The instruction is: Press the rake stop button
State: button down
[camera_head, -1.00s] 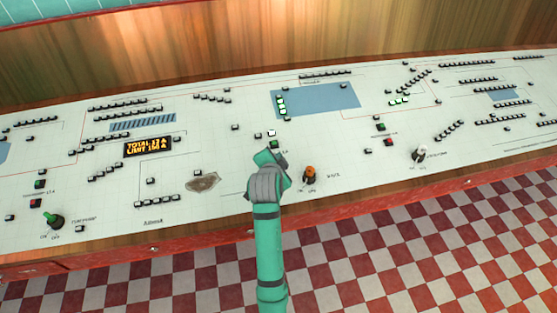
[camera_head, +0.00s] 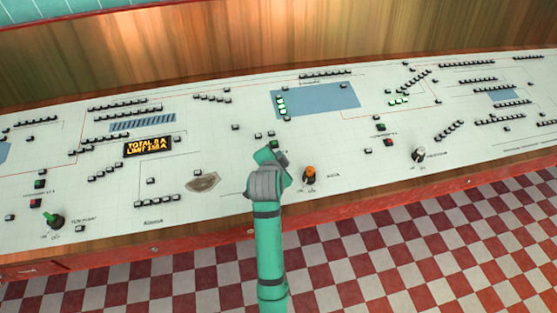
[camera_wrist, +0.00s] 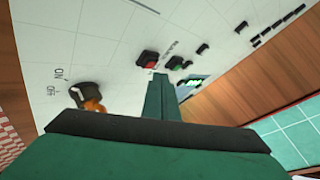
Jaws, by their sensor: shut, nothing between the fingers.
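My gripper (camera_wrist: 161,78) is shut and empty, its tip down at the white panel. In the wrist view a red button (camera_wrist: 147,60) in a black housing lies right by the tip; I cannot tell whether they touch. A green button (camera_wrist: 176,63) sits just right of it. In the head view my gripper (camera_head: 278,153) covers the red button, while the green button (camera_head: 274,144) shows just past it. An orange knob (camera_head: 310,172) with ON/OFF marks stands to the right; it also shows in the wrist view (camera_wrist: 93,102). The small lettering is unreadable.
A lit display (camera_head: 148,146) reads a total of about 8 A. Green (camera_head: 54,220) and white (camera_head: 418,155) knobs stand farther left and right. Another green and red button pair (camera_head: 388,142) lies at the right. Small black indicators dot the panel. A wooden wall (camera_head: 250,45) rises behind.

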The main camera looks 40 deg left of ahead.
jog(key=r, duration=0.5)
jog(key=shift+s+d, duration=0.3)
jog(key=shift+d, duration=0.05)
jog(key=shift+f, duration=0.1)
dwell(0.9)
